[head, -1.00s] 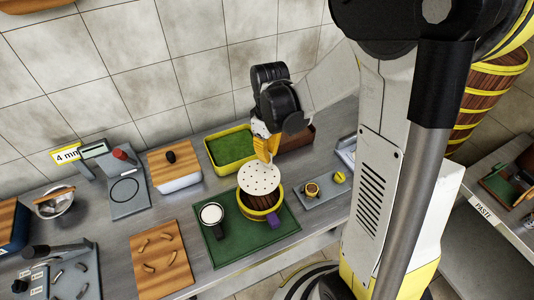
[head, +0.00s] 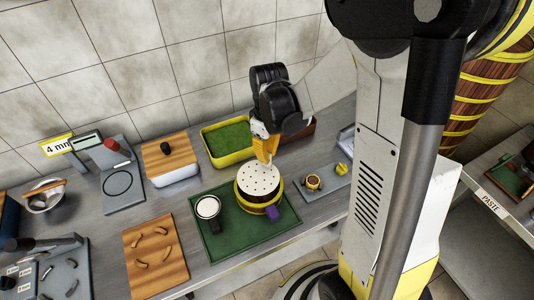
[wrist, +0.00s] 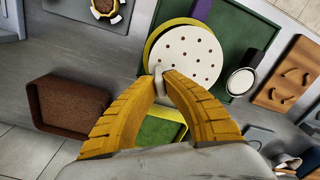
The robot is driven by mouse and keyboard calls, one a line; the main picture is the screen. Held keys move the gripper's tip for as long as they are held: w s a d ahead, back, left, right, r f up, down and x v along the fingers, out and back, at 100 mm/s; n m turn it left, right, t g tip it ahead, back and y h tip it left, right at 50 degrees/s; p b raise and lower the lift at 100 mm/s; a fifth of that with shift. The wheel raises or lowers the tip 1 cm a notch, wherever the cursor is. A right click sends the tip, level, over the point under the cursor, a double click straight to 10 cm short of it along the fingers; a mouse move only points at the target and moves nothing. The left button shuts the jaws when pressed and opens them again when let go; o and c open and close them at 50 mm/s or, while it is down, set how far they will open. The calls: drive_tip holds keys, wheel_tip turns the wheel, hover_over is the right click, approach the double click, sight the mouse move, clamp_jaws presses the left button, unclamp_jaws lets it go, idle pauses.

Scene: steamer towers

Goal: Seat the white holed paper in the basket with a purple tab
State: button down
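The white holed paper (head: 259,180) is a round sheet with small dark holes. It is over the mouth of the round brown basket with yellow bands (head: 257,208) and a purple tab (head: 271,214). In the wrist view the paper (wrist: 187,57) hides most of the basket, leaving a yellow rim crescent (wrist: 151,43) at its left; the purple tab shows above (wrist: 202,10). My gripper (wrist: 162,80) has its yellow fingers closed on a pale tab at the paper's edge. My gripper (head: 267,158) is behind the basket in the head view. Whether the paper touches the basket is unclear.
A yellow-rimmed green tray (head: 228,153) and a brown bin (wrist: 68,105) stand behind. A grey tray with small items (head: 328,178) is at the right.

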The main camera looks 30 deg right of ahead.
sight(267, 167)
idle(0.7)
drive_tip(key=shift+f+b, duration=1.6)
drive_tip(key=shift+f, duration=0.1)
drive_tip(key=shift+f+b, duration=2.3)
drive_tip(key=shift+f, duration=0.35)
idle(1.4)
drive_tip(key=c, duration=1.5)
unclamp_jaws()
drive_tip(key=shift+c, duration=0.6)
drive_tip(key=shift+c, duration=1.4)
